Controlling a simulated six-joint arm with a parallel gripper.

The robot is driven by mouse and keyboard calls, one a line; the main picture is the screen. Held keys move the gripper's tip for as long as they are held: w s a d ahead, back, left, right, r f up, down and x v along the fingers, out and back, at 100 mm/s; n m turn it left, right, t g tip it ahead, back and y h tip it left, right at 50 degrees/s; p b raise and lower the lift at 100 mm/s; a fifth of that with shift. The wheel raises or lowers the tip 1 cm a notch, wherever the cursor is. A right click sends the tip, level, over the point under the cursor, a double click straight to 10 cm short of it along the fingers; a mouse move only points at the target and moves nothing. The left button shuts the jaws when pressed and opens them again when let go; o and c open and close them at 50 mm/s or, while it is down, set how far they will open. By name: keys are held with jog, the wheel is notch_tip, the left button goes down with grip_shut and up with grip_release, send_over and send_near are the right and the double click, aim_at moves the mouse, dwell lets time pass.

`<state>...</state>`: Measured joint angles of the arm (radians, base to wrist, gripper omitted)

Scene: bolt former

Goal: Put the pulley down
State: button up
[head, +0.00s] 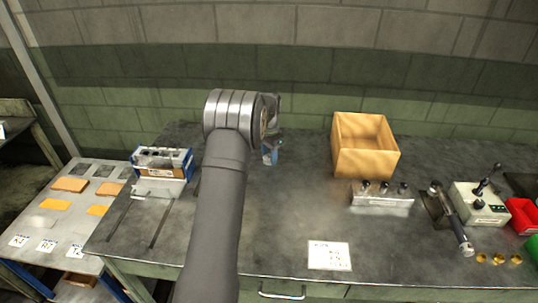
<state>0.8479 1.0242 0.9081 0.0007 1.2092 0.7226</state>
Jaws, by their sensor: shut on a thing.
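My gripper (270,157) shows just right of my arm's wrist, above the middle of the workbench (275,215). It points down, with blue at its tip, and is shut on the pulley. The pulley cannot be made out as a separate shape at this size. My arm hides part of the gripper and the bench top behind it. I cannot tell how far the gripper is above the bench.
A blue-framed fixture (162,161) stands left and an open wooden box (365,146) right. A metal block with pegs (381,198), a clamp tool (450,216), a control box (480,204) and a red bin (523,216) fill the right. A white label sheet (329,256) lies in front.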

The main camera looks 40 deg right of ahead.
jog(key=shift+f, duration=0.15)
jog(key=o, duration=1)
notch_tip(320, 180, up, 12)
jog(key=shift+r, duration=0.2)
send_over(269, 157)
jog(key=shift+w+f, duration=0.1)
jog(key=shift+f, duration=4.05)
